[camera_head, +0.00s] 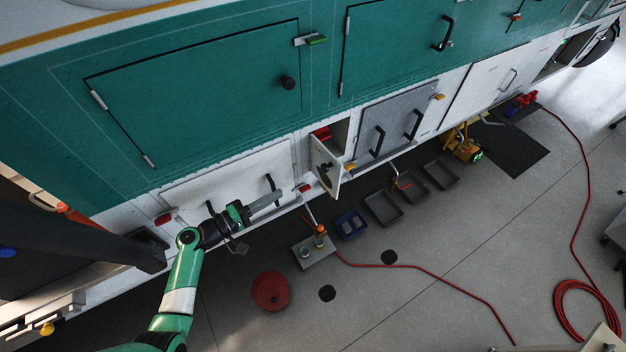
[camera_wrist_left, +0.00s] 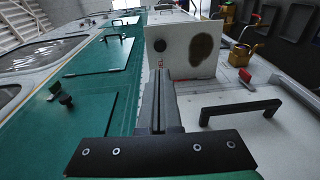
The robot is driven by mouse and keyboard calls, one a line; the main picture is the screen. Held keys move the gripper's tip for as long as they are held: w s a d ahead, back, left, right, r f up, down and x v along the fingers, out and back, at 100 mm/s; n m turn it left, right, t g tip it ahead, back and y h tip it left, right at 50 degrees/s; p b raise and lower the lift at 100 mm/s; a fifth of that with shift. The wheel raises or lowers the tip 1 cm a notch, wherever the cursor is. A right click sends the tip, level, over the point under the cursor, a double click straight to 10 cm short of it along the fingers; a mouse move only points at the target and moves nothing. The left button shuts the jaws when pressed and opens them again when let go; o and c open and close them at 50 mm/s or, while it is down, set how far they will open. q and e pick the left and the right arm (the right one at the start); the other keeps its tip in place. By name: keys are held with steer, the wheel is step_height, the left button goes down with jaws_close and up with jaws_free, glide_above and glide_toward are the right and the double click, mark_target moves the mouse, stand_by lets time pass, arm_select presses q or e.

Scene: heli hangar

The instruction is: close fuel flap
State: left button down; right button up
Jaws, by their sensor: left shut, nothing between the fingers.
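The fuel flap (camera_head: 325,167) is a small white panel standing open from the white lower side of the helicopter. Its recess (camera_head: 338,133), with something red inside, lies open beside it. In the left wrist view the flap (camera_wrist_left: 183,45) stands upright ahead of the fingers, with a dark round knob and a dark oval patch on its face. My left gripper (camera_head: 277,196) is shut and empty, left of the flap in the head view and apart from it. Its closed fingers (camera_wrist_left: 158,90) point toward the flap in the wrist view. My right gripper is not in view.
A black handle (camera_wrist_left: 240,110) on a white panel is close right of the fingers. A grey hatch (camera_head: 395,122) adjoins the recess. Trays (camera_head: 383,208), a red disc (camera_head: 271,291) and a red hose (camera_head: 430,270) lie on the floor below.

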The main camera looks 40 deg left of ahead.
arm_select(q)
steer(key=shift+w+f+b, duration=0.55)
steer(key=shift+w+b, duration=0.7)
steer(key=shift+b, duration=2.9)
glide_toward(323, 169)
steer(key=w, duration=0.4)
steer(key=w+d, duration=0.1)
steer(key=w, duration=0.1)
steer(key=shift+w+f, duration=0.15)
steer(key=shift+w, duration=0.25)
